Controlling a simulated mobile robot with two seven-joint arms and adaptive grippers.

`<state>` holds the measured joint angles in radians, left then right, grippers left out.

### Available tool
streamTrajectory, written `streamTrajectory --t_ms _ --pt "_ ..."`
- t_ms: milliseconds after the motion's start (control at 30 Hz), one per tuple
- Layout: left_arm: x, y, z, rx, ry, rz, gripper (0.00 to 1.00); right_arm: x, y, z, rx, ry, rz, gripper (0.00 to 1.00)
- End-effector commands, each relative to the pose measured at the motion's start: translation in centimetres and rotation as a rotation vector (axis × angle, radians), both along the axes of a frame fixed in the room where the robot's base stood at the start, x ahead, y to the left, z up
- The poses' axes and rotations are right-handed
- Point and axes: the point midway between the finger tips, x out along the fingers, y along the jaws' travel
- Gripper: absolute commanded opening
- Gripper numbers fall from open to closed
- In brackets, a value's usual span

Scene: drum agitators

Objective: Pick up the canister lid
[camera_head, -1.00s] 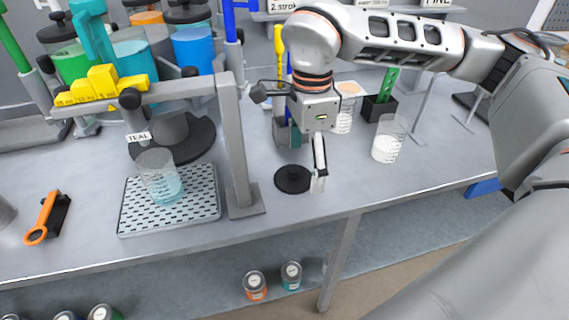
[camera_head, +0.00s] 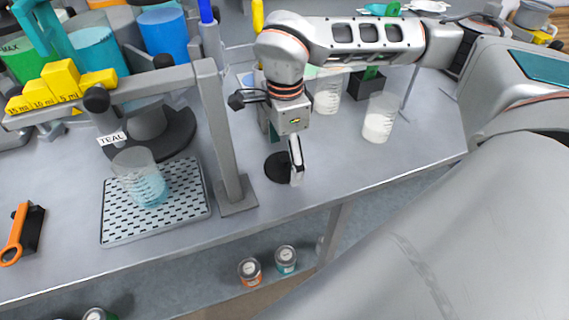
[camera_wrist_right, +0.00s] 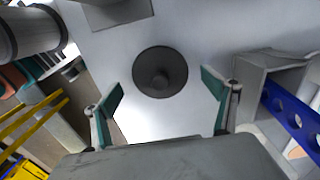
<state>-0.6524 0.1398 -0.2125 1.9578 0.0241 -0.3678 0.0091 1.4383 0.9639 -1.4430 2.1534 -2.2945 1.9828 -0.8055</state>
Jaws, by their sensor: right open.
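The canister lid, a dark round disc with a small knob (camera_head: 277,167), lies flat on the grey bench near its front edge. In the right wrist view the lid (camera_wrist_right: 160,72) shows from above, knob up, lying ahead of the fingertips and between their lines. My right gripper (camera_head: 284,164) is above the lid in the head view, one light finger partly in front of it. In the wrist view my right gripper (camera_wrist_right: 160,92) is open, its two teal-padded fingers wide apart with nothing between them. My left gripper is not in view.
A grey stand post (camera_head: 222,130) with its square foot is just left of the lid. Further left, a beaker of teal liquid (camera_head: 145,183) stands on a perforated tray (camera_head: 190,203). A beaker with white contents (camera_head: 380,118) stands to the right. Bare bench lies right of the lid.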

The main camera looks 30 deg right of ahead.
Motion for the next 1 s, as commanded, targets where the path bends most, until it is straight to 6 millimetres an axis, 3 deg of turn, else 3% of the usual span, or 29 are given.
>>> streamTrajectory --t_ms 300,333,500,600,700,1000 --pt "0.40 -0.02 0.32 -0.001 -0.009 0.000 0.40 0.01 0.03 -0.81 0.001 0.000 0.001 0.85" --pt "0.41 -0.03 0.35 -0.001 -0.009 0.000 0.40 0.01 0.03 -0.81 0.001 0.000 0.001 0.83" --pt "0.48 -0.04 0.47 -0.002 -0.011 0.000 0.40 -0.01 0.02 -0.84 0.000 0.001 0.001 0.41" --pt "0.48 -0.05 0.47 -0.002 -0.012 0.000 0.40 -0.02 0.00 -0.94 -0.001 0.001 0.001 0.27" --pt "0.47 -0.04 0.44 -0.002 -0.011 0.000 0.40 -0.01 -0.03 -1.04 -0.002 0.001 0.001 0.19" --pt "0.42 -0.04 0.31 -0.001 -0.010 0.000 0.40 -0.03 -0.12 -1.31 -0.003 0.004 -0.001 0.17"
